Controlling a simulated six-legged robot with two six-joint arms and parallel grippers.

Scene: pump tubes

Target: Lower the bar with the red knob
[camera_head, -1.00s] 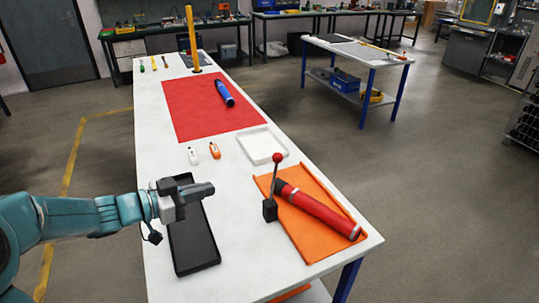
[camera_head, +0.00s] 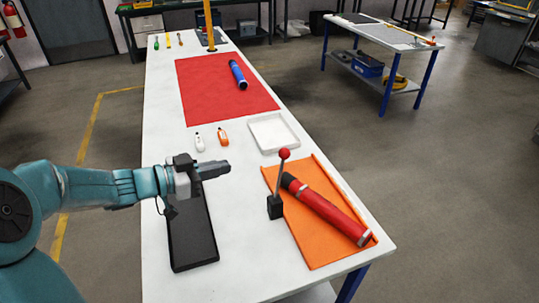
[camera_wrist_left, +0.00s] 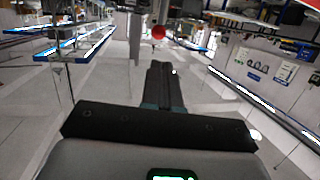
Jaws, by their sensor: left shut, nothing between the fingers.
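The bar (camera_head: 280,177) is a thin grey lever that stands nearly upright, leaning slightly right, on a small black block (camera_head: 275,207). Its red knob (camera_head: 284,154) is at the top. The red knob also shows in the left wrist view (camera_wrist_left: 158,33), beyond the fingers. My left gripper (camera_head: 228,166) is shut and empty, pointing right above the black tray, to the left of the knob and apart from it. Its closed fingers also show in the left wrist view (camera_wrist_left: 159,70). My right gripper is not in view.
A black tray (camera_head: 193,250) lies below my left gripper.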

